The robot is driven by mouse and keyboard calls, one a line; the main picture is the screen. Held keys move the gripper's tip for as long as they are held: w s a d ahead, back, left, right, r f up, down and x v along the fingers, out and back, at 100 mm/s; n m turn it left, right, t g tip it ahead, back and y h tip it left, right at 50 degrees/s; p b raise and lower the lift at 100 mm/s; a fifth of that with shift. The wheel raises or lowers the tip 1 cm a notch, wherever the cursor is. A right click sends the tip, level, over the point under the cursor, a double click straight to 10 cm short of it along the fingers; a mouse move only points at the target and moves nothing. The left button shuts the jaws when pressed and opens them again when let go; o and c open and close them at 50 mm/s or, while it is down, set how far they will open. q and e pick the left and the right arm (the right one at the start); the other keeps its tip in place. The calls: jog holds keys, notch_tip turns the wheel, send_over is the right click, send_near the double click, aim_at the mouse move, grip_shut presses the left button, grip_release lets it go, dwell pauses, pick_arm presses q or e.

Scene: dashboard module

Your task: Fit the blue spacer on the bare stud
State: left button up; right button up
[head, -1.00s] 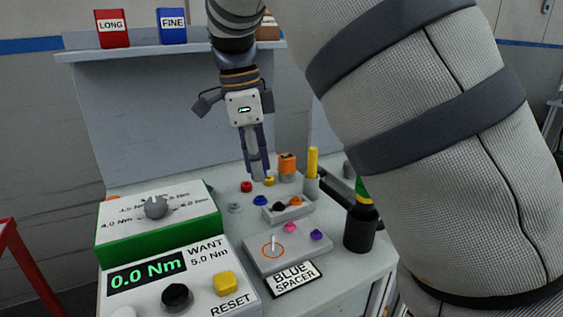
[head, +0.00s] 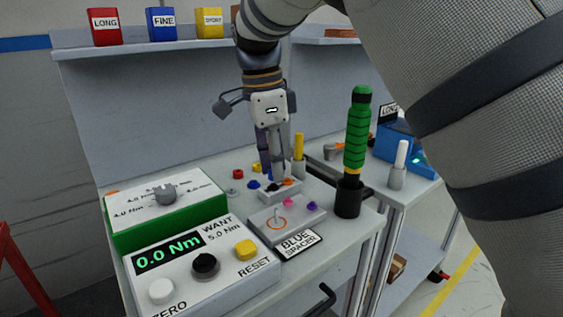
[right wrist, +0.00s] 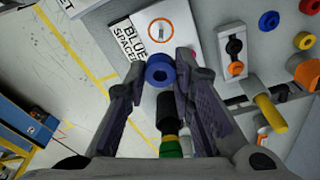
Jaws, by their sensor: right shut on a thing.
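My right gripper (head: 271,178) points down over the bench, above and behind the grey stud block (head: 297,223). In the right wrist view it (right wrist: 160,78) is shut on a blue spacer (right wrist: 158,70), a ring held between the fingertips. The bare stud (head: 276,215) is a thin upright pin inside an orange circle on the block. It also shows in the right wrist view (right wrist: 161,31), apart from the held spacer. Pink (head: 288,203) and purple (head: 312,206) pieces sit on the same block. A "BLUE SPACER" label (head: 297,243) lies at its front. My left gripper is out of view.
Another blue piece (right wrist: 268,21) lies on the bench near red (right wrist: 309,6) and yellow (right wrist: 303,40) ones. A small tray (right wrist: 230,30) holds black and orange pieces. A green-handled tool (head: 357,130) stands in a black holder right of the block. The torque tester (head: 205,263) is at left.

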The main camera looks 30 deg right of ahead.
jog(key=shift+f, duration=0.1)
jog(key=shift+f, duration=2.8)
jog(key=shift+f, duration=2.35)
jog(key=o, duration=0.8)
jog(key=r, duration=0.4)
jog(key=a+r, duration=0.1)
jog(key=r, duration=0.7)
jog(key=shift+w+a, duration=0.15)
jog(key=shift+w, duration=0.15)
